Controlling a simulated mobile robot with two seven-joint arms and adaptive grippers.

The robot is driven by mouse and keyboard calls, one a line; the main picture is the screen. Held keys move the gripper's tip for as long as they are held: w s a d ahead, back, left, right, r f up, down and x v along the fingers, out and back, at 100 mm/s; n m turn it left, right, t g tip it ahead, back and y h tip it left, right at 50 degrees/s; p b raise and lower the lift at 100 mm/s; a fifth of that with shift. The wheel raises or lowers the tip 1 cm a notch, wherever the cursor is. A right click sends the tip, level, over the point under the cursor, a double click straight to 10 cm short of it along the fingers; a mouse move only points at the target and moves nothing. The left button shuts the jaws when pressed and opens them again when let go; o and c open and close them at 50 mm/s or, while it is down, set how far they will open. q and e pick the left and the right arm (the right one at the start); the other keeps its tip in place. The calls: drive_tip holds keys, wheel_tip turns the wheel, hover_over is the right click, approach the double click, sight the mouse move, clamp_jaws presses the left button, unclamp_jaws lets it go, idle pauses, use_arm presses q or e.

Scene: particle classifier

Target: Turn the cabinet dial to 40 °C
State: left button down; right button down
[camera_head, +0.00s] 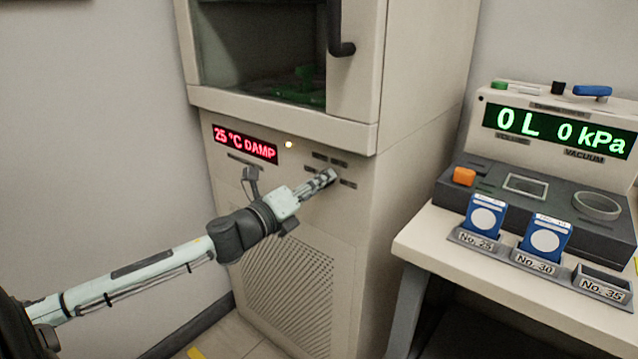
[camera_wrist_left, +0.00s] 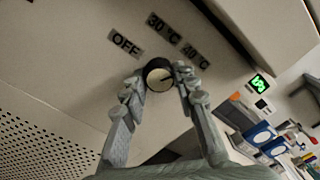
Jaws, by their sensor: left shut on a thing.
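The beige cabinet (camera_head: 305,222) has a red display (camera_head: 245,144) reading "25 °C DAMP" and a small lit yellow lamp (camera_head: 289,144). In the left wrist view, the round dial (camera_wrist_left: 159,75) has a black rim and a pale face with a dark mark whose exact aim is hard to tell. Labels OFF (camera_wrist_left: 127,43), 30 °C (camera_wrist_left: 164,28) and 40 °C (camera_wrist_left: 196,56) stand around it. My left gripper (camera_head: 328,178) is at the panel, its fingers shut on the dial from both sides. In the head view the gripper hides the dial. My right gripper is not in view.
The cabinet's upper glass door has a black handle (camera_head: 338,32). To the right, a table (camera_head: 440,233) carries a grey device (camera_head: 556,135) reading "0 L 0 kPa", an orange button (camera_head: 463,177), and a holder (camera_head: 490,244) with two blue cards. Slot No. 35 is empty.

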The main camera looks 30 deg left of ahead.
use_arm(q)
drive_tip(key=c, duration=1.2)
unclamp_jaws()
drive_tip(key=shift+o, duration=0.2)
drive_tip(key=s+a, duration=0.1)
drive_tip(key=s, duration=1.1)
drive_tip(key=shift+f, duration=0.1)
